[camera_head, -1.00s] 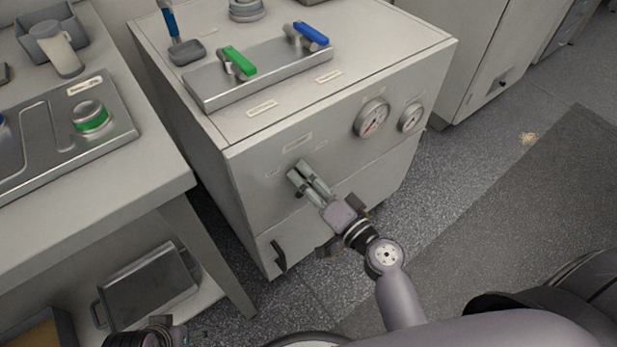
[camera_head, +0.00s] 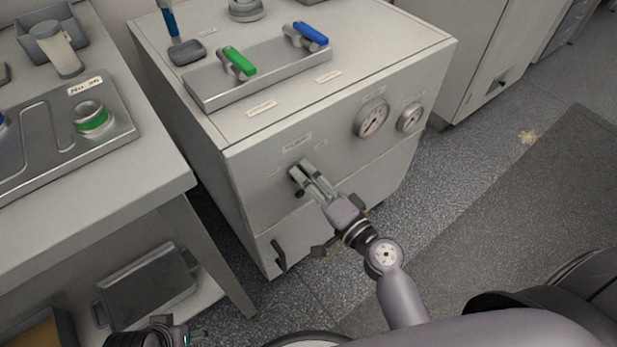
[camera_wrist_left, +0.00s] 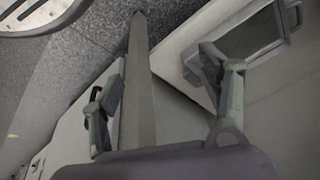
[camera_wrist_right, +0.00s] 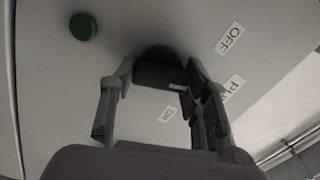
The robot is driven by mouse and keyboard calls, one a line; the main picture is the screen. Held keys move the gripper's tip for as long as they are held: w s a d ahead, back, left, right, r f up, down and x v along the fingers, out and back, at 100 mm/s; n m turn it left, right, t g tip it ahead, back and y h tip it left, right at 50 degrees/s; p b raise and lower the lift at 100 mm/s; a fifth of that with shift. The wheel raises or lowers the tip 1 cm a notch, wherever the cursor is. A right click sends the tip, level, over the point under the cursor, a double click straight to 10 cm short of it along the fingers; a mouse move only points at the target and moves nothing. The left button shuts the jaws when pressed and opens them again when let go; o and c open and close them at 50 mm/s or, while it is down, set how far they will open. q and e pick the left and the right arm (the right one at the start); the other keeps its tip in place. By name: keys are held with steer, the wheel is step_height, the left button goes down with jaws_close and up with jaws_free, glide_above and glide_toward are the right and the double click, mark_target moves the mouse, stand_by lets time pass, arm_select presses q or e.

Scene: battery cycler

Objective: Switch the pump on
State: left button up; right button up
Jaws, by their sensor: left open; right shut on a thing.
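The pump's dark switch knob (camera_wrist_right: 158,74) is on the front of the grey cabinet (camera_head: 250,180). In the right wrist view, a "PU…" label (camera_wrist_right: 233,87), cut off by a finger, an "OFF" label (camera_wrist_right: 230,38) and an "ON" label (camera_wrist_right: 168,114) surround it. A small white mark shows on the knob's side towards "ON". My right gripper (camera_head: 306,176) is shut on the knob, with a finger on either side; its fingers mostly hide the knob in the head view. My left gripper (camera_wrist_left: 148,85) is open and empty, low by the bench.
A dark green round button (camera_wrist_right: 83,26) is beside the knob. Two gauges (camera_head: 371,118) are to the right on the same panel. Green (camera_head: 238,61) and blue (camera_head: 310,33) valve handles are on the cabinet top. A bench (camera_head: 160,187) stands at left, with a metal tray (camera_head: 150,290) below.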

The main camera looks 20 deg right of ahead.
steer(key=m, duration=0.2)
steer(key=shift+m, duration=0.4)
steer(key=m, duration=0.2)
steer(key=shift+m, duration=0.3)
steer(key=shift+f+m+p, duration=0.1)
steer(key=shift+m+p, duration=0.35)
steer(key=shift+m, duration=1.25)
arm_select(q)
steer(key=x, duration=0.3)
steer(key=shift+s+f, duration=0.15)
steer(key=shift+f, duration=0.1)
arm_select(e)
steer(key=shift+m, duration=0.3)
arm_select(q)
steer(key=shift+s, duration=0.15)
arm_select(e)
steer(key=o, duration=1.2)
steer(key=shift+c, duration=0.2)
